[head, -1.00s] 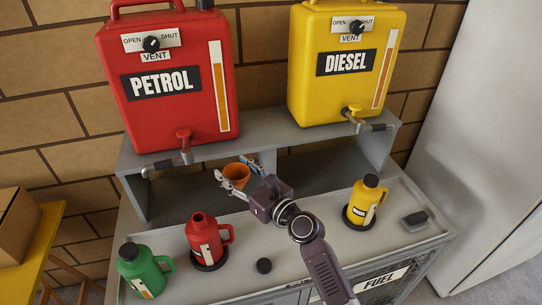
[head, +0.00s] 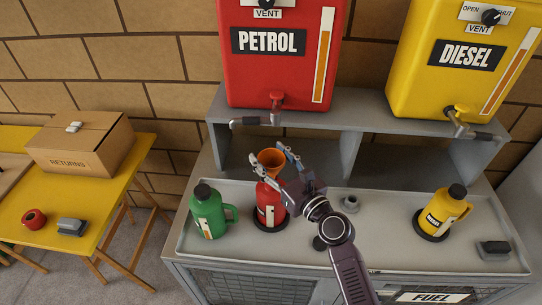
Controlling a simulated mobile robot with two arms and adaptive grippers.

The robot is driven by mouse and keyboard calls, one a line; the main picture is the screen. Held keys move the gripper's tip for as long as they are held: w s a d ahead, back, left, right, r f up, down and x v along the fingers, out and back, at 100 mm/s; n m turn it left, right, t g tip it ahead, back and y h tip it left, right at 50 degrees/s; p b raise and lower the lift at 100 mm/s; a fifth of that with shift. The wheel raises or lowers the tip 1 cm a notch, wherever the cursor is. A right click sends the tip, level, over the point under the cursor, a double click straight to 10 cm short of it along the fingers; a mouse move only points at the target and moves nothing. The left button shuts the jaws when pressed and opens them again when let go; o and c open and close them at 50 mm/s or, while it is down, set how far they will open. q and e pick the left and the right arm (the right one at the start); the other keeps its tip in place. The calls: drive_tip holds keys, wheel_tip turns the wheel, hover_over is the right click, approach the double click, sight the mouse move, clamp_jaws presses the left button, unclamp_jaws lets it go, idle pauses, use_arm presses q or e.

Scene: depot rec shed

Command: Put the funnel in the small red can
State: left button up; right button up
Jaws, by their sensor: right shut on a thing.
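The orange funnel (head: 271,158) is in my right gripper (head: 278,166), whose fingers are closed on it. The funnel is upright with its wide mouth up, directly above the small red can (head: 268,207) in the head view. The can stands upright on a dark round base on the grey counter. The gripper and funnel hide the can's mouth, so I cannot tell whether the spout is inside it or above it. My left gripper is not in view.
A green can (head: 207,213) stands close left of the red can. A dark cap (head: 319,243) and a grey ring-shaped piece (head: 350,204) lie right of it. A yellow can (head: 443,212) is further right. The petrol tank's tap (head: 276,112) hangs behind the funnel.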

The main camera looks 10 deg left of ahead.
sight(277, 173)
drive_tip(key=shift+f+b, duration=0.75)
drive_tip(key=shift+f, duration=0.35)
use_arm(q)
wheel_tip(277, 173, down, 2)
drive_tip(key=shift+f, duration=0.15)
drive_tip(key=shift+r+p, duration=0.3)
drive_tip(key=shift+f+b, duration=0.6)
use_arm(e)
drive_tip(key=shift+f, duration=0.65)
drive_tip(key=o, duration=0.8)
drive_tip(key=shift+c, duration=0.2)
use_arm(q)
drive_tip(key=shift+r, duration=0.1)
use_arm(e)
drive_tip(key=shift+s, duration=0.1)
